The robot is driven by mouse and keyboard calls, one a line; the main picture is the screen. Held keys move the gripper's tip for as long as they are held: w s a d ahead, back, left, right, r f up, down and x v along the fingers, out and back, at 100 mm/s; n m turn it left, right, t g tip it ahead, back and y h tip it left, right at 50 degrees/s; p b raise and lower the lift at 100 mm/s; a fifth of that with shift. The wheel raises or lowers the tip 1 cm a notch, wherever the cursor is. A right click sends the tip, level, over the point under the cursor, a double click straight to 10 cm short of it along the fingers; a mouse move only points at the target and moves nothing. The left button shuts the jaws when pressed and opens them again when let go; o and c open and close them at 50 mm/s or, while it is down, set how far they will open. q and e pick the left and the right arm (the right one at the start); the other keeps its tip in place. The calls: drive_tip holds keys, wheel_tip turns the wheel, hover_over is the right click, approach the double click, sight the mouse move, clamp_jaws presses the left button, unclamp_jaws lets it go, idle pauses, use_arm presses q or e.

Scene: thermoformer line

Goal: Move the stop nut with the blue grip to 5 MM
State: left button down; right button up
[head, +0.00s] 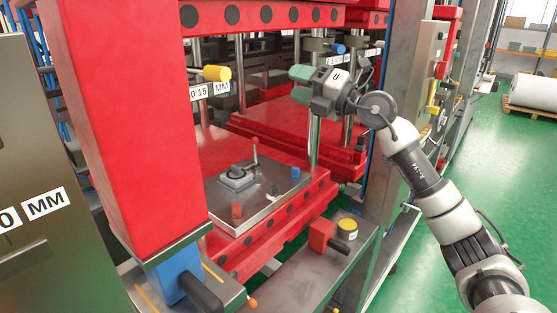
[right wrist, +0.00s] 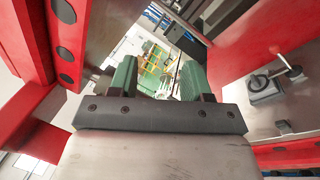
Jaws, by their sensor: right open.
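The stop nut with the blue grip (head: 338,48) sits on a vertical rod at the back of the red press, in the upper middle of the head view. A scale plate (head: 350,57) with numbers and MM is just below it, partly hidden by my right wrist; I cannot tell which mark the nut is at. My right gripper (head: 299,84), with green fingers, is open and empty, in front of and below-left of the blue grip. In the right wrist view the two green fingers (right wrist: 160,82) stand apart with nothing between them. My left gripper is not in view.
A yellow grip (head: 216,73) on another rod has its own MM scale (head: 210,91). A red column (head: 120,120) stands at left. A metal plate (head: 258,195) with a small lever lies on the red platen. A red block (head: 321,235) and yellow-topped cylinder (head: 347,229) are on the front ledge.

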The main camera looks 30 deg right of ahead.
drive_tip(key=a+f+m+t+h, duration=0.1)
drive_tip(key=a+f+t+h, duration=0.2)
drive_tip(key=f, duration=0.4)
drive_tip(key=s+a+f+m+t+h, duration=0.1)
drive_tip(key=a+f+m+t+h, duration=0.1)
drive_tip(key=f, duration=0.6)
drive_tip(key=shift+s+a+t+h, duration=0.3)
drive_tip(key=shift+a+t+h, duration=0.2)
drive_tip(key=shift+t, duration=0.1)
drive_tip(key=shift+f, duration=0.1)
